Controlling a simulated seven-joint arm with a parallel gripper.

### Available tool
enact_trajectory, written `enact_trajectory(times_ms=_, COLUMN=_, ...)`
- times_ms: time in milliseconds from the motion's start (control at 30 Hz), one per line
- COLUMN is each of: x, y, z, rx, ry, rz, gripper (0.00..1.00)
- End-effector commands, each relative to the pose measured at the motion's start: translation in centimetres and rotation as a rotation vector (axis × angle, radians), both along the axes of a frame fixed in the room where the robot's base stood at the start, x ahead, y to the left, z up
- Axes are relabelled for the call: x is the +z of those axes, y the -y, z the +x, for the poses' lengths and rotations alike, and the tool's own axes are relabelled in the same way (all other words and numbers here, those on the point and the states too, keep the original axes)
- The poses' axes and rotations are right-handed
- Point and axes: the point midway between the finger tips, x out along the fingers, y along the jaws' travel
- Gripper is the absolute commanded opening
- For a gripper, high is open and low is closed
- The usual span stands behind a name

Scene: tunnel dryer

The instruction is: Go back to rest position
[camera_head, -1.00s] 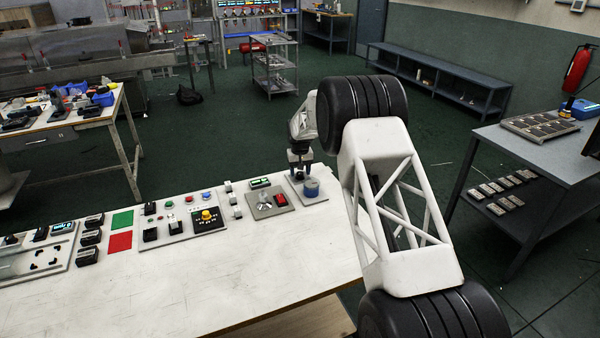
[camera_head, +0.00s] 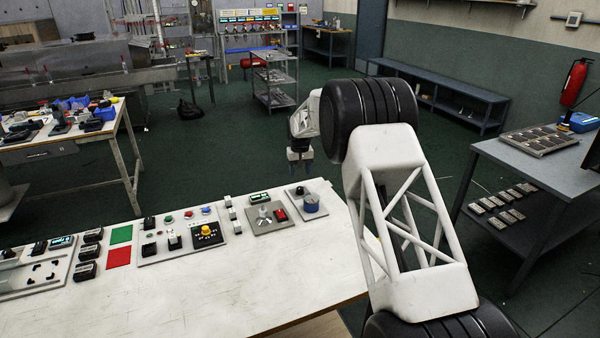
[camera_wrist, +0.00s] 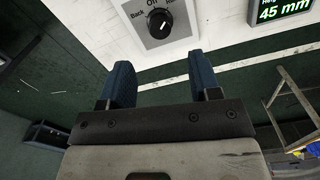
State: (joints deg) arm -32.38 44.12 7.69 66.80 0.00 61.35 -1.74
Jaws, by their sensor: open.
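My gripper (camera_head: 300,168) is raised past the far right corner of the white table and touches nothing. In the wrist view my gripper (camera_wrist: 164,88) shows two blue fingers spread apart with nothing between them. In the wrist view a black knob (camera_wrist: 160,23) with a white pointer sits on a grey plate marked "Back" and "On"; other lettering is cut off.
The white table (camera_head: 240,290) carries several control panels, including a plate with a red switch (camera_head: 281,215) and one with a yellow knob (camera_head: 207,230). A grey side table (camera_head: 560,170) stands at right. A wheeled shelf (camera_head: 274,80) stands behind.

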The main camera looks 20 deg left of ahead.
Motion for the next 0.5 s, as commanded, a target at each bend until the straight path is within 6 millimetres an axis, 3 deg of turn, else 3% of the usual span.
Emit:
enact_trajectory(times_ms=333, x=0.1, y=0.1, z=0.0, rx=-0.001, ry=0.001, rz=0.001, gripper=0.57)
enact_trajectory(times_ms=500, x=1.2, y=1.3, z=-0.2, rx=-0.01, ry=0.002, rz=0.002, gripper=0.57)
